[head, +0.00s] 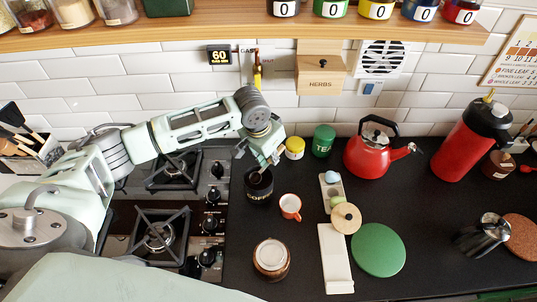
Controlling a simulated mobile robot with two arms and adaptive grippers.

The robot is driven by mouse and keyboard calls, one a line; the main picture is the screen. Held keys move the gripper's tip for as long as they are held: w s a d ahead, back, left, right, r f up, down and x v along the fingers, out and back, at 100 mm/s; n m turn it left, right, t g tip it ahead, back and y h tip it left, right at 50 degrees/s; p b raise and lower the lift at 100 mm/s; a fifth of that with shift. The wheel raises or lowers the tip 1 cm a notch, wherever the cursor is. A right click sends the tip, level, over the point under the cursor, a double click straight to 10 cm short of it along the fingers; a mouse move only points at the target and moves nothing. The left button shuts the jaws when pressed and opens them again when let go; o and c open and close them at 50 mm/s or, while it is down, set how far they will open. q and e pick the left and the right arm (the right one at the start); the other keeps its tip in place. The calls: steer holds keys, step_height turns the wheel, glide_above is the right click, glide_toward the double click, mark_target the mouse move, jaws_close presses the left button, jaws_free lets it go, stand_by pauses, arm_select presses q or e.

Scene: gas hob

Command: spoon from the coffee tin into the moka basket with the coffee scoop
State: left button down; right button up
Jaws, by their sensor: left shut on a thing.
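The black coffee tin (259,197), lettered COFFEE, stands open on the dark counter just right of the hob. My left gripper (260,167) points down at the tin's mouth. It is shut on the coffee scoop, which is mostly hidden by the fingers and the tin. I cannot tell how deep the scoop sits or whether it holds coffee. I cannot make out the moka basket for certain. My right gripper is not in view.
Close to the tin are a small orange cup (290,207), a yellow-labelled jar (294,148) and a green tea tin (323,141). A red kettle (368,156), white tray (335,260), green disc (378,250) and brown pot (271,258) stand around. Right-centre counter is clear.

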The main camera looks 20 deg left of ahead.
arm_select(q)
steer(key=shift+w+d+r+g+p, duration=0.1)
steer(key=shift+w+r+g+p, duration=0.15)
steer(key=shift+r+p, duration=0.4)
steer(key=shift+w+d+r+g+p, duration=0.1)
steer(key=shift+w+r+g+p, duration=0.15)
steer(key=shift+r+p, duration=0.3)
steer(key=shift+w+d+r+g+y+p, duration=0.1)
steer(key=shift+w+r+g+y+p, duration=0.1)
steer(key=shift+r+p, duration=0.4)
steer(key=shift+w+r+g+y+p, duration=0.15)
steer(key=shift+r+p, duration=0.25)
steer(key=shift+p, duration=0.4)
